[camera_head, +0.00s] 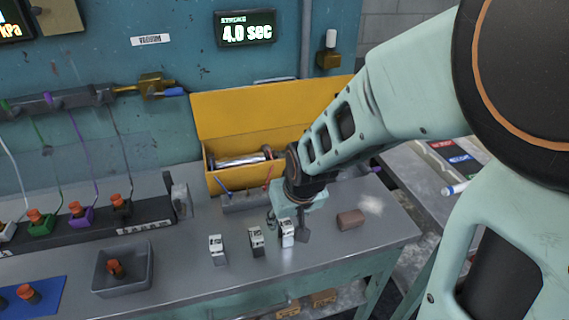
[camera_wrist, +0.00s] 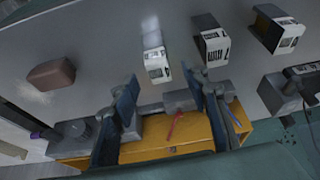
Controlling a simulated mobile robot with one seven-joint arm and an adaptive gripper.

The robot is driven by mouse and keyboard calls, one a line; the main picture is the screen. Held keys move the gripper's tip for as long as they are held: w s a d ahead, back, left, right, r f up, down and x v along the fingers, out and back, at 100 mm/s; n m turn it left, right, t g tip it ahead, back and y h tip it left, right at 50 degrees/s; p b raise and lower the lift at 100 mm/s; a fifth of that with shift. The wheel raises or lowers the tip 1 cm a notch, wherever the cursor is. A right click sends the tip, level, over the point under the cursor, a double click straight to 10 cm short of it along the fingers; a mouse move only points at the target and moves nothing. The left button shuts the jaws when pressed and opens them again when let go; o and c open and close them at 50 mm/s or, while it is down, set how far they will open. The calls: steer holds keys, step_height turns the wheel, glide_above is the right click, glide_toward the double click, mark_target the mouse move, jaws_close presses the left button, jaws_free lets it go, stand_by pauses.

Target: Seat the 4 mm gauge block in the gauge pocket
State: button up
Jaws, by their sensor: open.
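Three small gauge blocks with white labelled faces stand in a row on the grey bench: left (camera_head: 217,248), middle (camera_head: 256,240) and right (camera_head: 288,232). The labels are too small to read, so I cannot tell which is the 4 mm one. My gripper (camera_head: 287,218) is low at the right block, its jaws open. In the wrist view, that block (camera_wrist: 156,64) lies just beyond and between the open fingertips (camera_wrist: 163,82), with nothing held. The other two show there too, middle (camera_wrist: 212,43) and far right (camera_wrist: 280,33). I cannot make out the gauge pocket.
A brown block (camera_head: 350,219) lies right of my gripper. A yellow open box (camera_head: 215,183) stands behind it, with a grey bar in front. A grey tray (camera_head: 143,284) holding a red-capped piece and a blue mat (camera_head: 50,303) are left. The front-middle bench is clear.

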mark_target(286, 223)
steer(key=b+x, duration=0.2)
steer(key=x, duration=0.2)
steer(key=shift+f, duration=0.1)
steer(key=shift+c, duration=0.6)
jaws_close()
